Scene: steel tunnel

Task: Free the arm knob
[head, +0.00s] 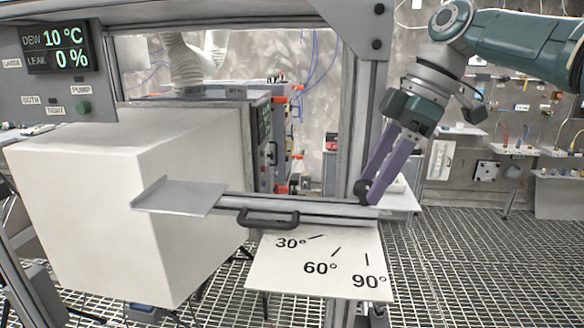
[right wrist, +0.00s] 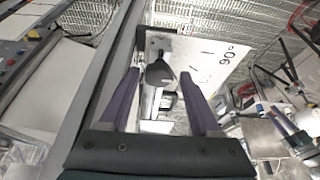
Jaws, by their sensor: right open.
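The arm is a grey metal bar (head: 325,208) lying across the front of the frame, with a flat plate at its left end and a black handle (head: 268,218) below it. A dark knob (head: 361,187) sits near the bar's right end, partly hidden by my fingers. My right gripper (head: 370,190) reaches down to it from the upper right. In the right wrist view the dark knob (right wrist: 158,74) lies between the two spread purple fingers of my right gripper (right wrist: 160,78), with gaps on both sides. My left gripper is not in view.
A white board (head: 318,275) marked 30°, 60° and 90° lies below the bar. A large white box (head: 90,200) stands at left, under a display panel (head: 60,50) reading 10 °C and 0 %. A metal post (head: 355,120) rises close beside my right gripper. Grating floor lies at right.

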